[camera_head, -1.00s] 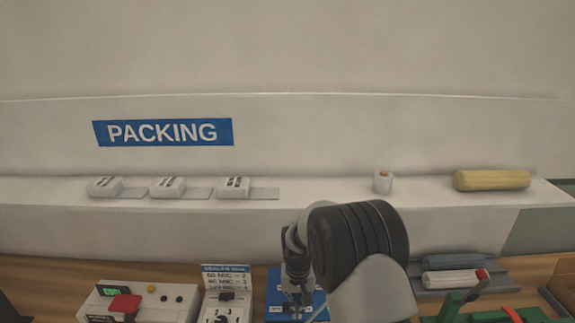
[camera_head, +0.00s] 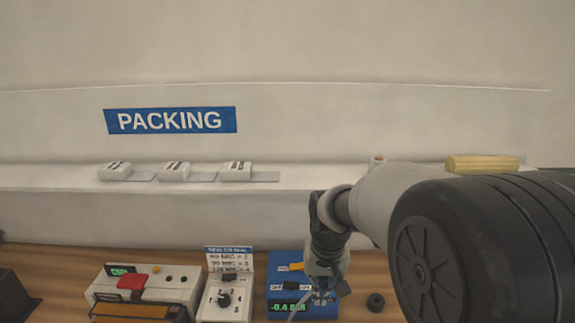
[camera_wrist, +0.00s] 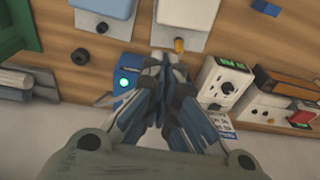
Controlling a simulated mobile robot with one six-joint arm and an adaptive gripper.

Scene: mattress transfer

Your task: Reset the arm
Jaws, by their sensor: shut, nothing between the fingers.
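My gripper (camera_head: 322,296) hangs low in the head view, in front of the right part of a blue device with a green display (camera_head: 290,307). In the wrist view my gripper (camera_wrist: 163,62) points toward the wooden bench, its fingers shut with nothing between them. My arm fills the lower right of the head view and hides part of the bench and shelf there.
A white dial box (camera_head: 238,302) stands left of the blue device, and a box with a red part (camera_head: 132,281) further left. A black ring (camera_head: 375,302) lies right of my gripper. White packets (camera_head: 174,171) and a yellow roll (camera_head: 482,164) sit on the shelf.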

